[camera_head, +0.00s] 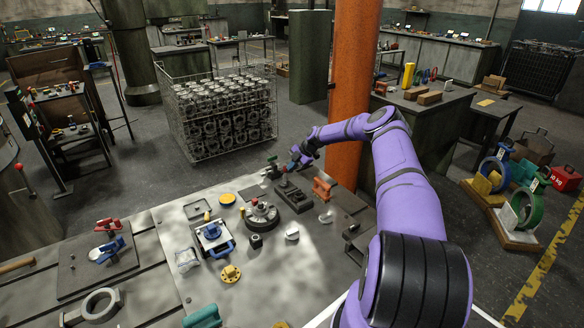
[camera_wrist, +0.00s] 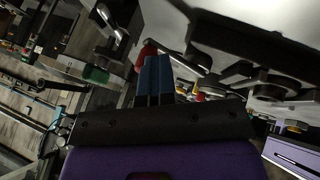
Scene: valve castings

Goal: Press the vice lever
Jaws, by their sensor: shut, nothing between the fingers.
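My gripper (camera_head: 292,163) is at the far end of the bench, at the end of my outstretched purple arm. In the wrist view its two blue fingers (camera_wrist: 157,76) lie side by side, shut and empty. A dark vice-like block (camera_head: 293,196) sits on the bench just in front of the gripper in the head view. Which part is the vice lever is not clear.
An orange clamp (camera_head: 322,188) stands right of the block, and a round dark fixture (camera_head: 262,216) left of it. A blue-handled fixture (camera_head: 213,238) is nearer. An orange pillar (camera_head: 352,90) rises behind the bench. A wire cage of castings (camera_head: 222,112) stands beyond.

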